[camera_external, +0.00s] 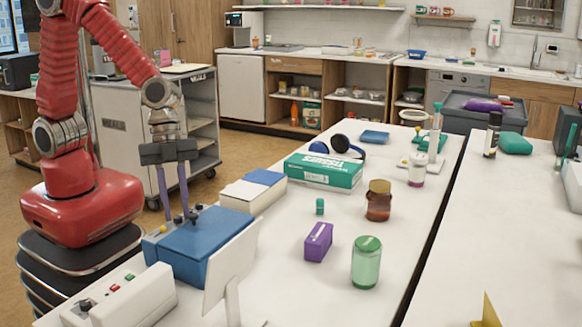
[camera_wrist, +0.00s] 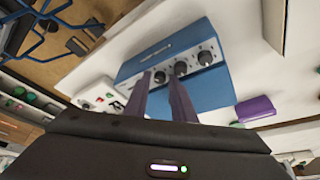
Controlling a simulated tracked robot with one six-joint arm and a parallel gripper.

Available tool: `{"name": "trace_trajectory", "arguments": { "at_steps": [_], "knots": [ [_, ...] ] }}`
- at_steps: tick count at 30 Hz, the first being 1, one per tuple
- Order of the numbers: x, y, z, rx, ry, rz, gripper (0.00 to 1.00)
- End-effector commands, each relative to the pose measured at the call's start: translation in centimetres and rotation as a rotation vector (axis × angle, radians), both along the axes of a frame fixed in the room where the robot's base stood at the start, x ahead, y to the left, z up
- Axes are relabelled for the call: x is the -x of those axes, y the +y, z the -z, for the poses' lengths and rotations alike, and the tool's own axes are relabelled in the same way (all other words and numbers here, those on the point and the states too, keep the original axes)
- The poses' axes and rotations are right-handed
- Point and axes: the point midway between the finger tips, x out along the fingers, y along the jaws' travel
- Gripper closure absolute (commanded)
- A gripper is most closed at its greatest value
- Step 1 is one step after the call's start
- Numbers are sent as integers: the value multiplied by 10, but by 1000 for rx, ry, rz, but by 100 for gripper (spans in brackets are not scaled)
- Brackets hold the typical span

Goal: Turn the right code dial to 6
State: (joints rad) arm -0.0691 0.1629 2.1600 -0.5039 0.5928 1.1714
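A blue lock box (camera_external: 207,240) sits on the near end of the white table. It also shows in the wrist view (camera_wrist: 205,92), with a pale strip carrying three dark code dials: a left dial (camera_wrist: 160,76), a middle dial (camera_wrist: 180,68) and a right dial (camera_wrist: 205,57). The numbers are too small to read. My gripper (camera_external: 178,219) points down at the dials with its purple fingers apart. In the wrist view my gripper (camera_wrist: 159,74) has its fingertips beside the left and middle dials, away from the right dial; contact is unclear.
A white control box with buttons (camera_external: 120,297) and a white upright panel (camera_external: 231,268) stand close to the blue box. A blue-and-white box (camera_external: 253,191), a tissue box (camera_external: 323,172), a purple box (camera_external: 318,242) and a green jar (camera_external: 367,263) stand beyond.

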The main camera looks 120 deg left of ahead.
Motion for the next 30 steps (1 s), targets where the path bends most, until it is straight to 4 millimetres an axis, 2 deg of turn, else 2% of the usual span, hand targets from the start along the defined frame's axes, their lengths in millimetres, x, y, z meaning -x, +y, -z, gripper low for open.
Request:
{"name": "trace_trajectory", "arguments": {
  "at_steps": [30],
  "knots": [
    [3,-5,0,-1,0,-395,77]
  ]
}}
